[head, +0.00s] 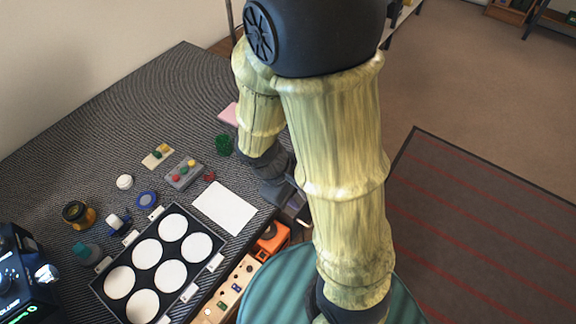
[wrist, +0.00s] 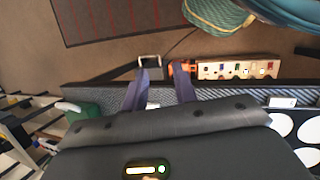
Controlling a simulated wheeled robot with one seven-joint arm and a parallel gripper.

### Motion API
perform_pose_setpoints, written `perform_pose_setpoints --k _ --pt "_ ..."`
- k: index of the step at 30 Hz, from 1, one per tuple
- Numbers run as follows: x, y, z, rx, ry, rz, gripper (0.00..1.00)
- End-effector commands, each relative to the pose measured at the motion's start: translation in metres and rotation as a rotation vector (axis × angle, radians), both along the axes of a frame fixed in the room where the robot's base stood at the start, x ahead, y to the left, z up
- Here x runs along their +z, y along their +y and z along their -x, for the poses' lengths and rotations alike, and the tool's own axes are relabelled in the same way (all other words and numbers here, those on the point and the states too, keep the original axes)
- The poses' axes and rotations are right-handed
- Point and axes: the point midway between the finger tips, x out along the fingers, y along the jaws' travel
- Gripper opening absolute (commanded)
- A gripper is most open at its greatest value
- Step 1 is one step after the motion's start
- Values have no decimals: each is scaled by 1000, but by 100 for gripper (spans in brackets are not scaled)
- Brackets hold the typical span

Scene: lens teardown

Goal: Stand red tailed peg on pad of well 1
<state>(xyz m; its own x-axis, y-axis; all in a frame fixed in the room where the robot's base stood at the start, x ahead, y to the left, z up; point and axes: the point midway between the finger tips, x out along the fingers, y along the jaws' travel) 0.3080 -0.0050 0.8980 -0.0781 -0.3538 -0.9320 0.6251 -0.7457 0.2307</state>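A black tray (head: 187,273) at the lower left holds several round white pads in wells. I cannot read which is well 1. The pads look bare. A small red piece (head: 209,176) lies beside a grey block (head: 184,175) with red, yellow and green tops; I cannot tell whether it is the red tailed peg. My gripper (head: 296,206) is at the table's right edge, partly hidden by my arm, right of the white sheet. In the wrist view my gripper (wrist: 162,84) has its two fingers apart, with nothing held between them.
A wooden strip (head: 228,290) with coloured pieces and an orange device (head: 272,240) line the near edge. A white sheet (head: 225,208) lies between tray and gripper. The far table is clear.

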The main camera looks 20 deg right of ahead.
Motion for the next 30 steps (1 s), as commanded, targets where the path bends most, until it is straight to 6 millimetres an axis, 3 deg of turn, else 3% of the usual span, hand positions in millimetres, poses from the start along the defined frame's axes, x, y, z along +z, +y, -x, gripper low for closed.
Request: perform_pose_setpoints --k 6,11,20,21,30 --pt "33 7 -21 -409 -255 -272 28" --pt "54 5 -37 -587 -395 -380 28" --pt "58 5 -40 -620 -420 -399 28" --pt "58 5 -40 -619 -420 -399 21" --pt "57 5 -40 -618 -418 -398 21"
